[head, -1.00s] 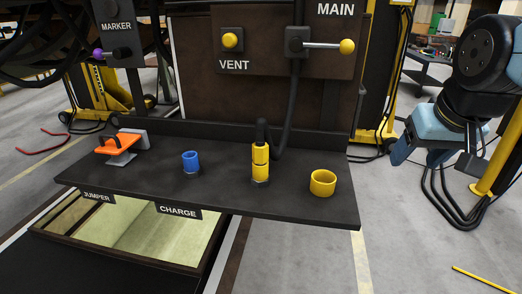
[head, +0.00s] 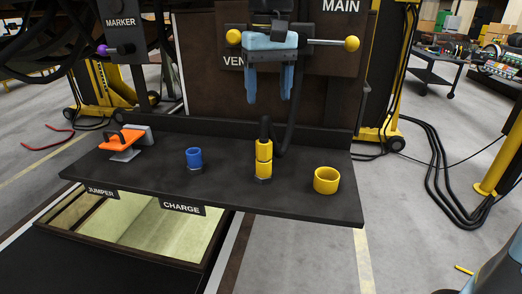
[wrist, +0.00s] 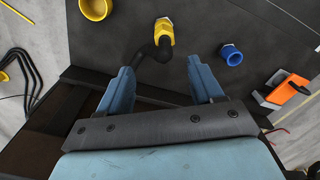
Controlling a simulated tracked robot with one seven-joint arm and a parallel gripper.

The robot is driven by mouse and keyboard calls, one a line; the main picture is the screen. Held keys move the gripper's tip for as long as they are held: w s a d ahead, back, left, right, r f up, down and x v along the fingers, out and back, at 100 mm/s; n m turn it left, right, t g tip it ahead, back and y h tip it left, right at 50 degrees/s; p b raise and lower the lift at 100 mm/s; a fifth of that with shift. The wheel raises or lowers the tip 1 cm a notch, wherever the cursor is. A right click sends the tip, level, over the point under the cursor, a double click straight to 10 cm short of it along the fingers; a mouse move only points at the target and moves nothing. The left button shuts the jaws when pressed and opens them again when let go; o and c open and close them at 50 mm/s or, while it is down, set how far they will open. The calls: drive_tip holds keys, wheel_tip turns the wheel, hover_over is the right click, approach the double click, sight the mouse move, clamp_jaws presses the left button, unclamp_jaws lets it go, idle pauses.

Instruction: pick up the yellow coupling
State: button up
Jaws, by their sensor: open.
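My gripper (head: 269,98) is open and empty, fingers pointing down, above the coupling in the head view. In the wrist view my gripper (wrist: 160,75) has its two blue fingers well apart, with the hose showing near the gap.
A hollow yellow ring (head: 326,181) stands right of the coupling on the shelf (head: 225,190). A blue cup-like fitting (head: 194,158) and an orange-handled piece (head: 122,141) stand to the left. A dark panel with the MAIN lever (head: 351,43) rises behind my gripper.

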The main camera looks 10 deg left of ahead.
sight(264, 141)
drive_tip(key=shift+a+f, duration=0.2)
drive_tip(key=shift+a, duration=0.1)
wheel_tip(264, 141, down, 13)
drive_tip(key=shift+s+a+f, duration=0.1)
drive_tip(key=shift+f, duration=0.1)
idle(0.3)
drive_tip(key=c, duration=1.2)
